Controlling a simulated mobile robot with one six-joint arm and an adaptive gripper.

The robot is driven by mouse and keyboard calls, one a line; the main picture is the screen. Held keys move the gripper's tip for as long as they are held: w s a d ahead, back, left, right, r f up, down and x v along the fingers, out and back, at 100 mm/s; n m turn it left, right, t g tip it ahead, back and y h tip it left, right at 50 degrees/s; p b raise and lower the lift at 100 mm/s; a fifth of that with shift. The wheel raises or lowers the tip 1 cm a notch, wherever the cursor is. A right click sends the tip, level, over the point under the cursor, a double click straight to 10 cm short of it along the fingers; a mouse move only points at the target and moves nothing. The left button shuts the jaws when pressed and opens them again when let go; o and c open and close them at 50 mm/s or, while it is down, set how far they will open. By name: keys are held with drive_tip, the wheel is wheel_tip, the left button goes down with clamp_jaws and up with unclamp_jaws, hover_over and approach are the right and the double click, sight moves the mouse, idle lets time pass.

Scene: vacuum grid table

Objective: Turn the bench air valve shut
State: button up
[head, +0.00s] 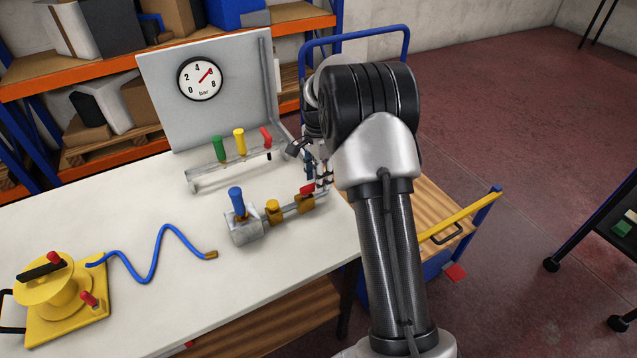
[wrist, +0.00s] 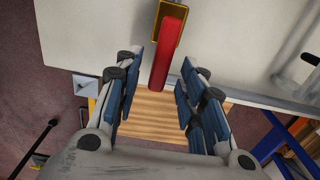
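The bench air valve is a brass body (head: 305,204) with a red lever (head: 307,188), at the right end of a short pipe line near the table's right edge. In the wrist view the red lever (wrist: 170,48) runs down from the brass body (wrist: 178,8) at the top. My gripper (head: 317,172) is at the lever. In the wrist view my gripper (wrist: 156,80) has its blue-padded fingers apart, with the lever's free end between them and a visible gap on each side. In the head view my fingers hide part of the lever.
A pressure gauge (head: 200,79) stands on a grey panel behind, its red needle at the upper right. A rack (head: 235,168) holds green, yellow and red-handled tools. A blue-handled part (head: 237,200), blue hose (head: 150,265) and yellow reel (head: 60,300) lie left. A cart (head: 440,215) stands right.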

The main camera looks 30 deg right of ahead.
drive_tip(key=shift+f, duration=0.6)
drive_tip(key=shift+c, duration=0.6)
clamp_jaws()
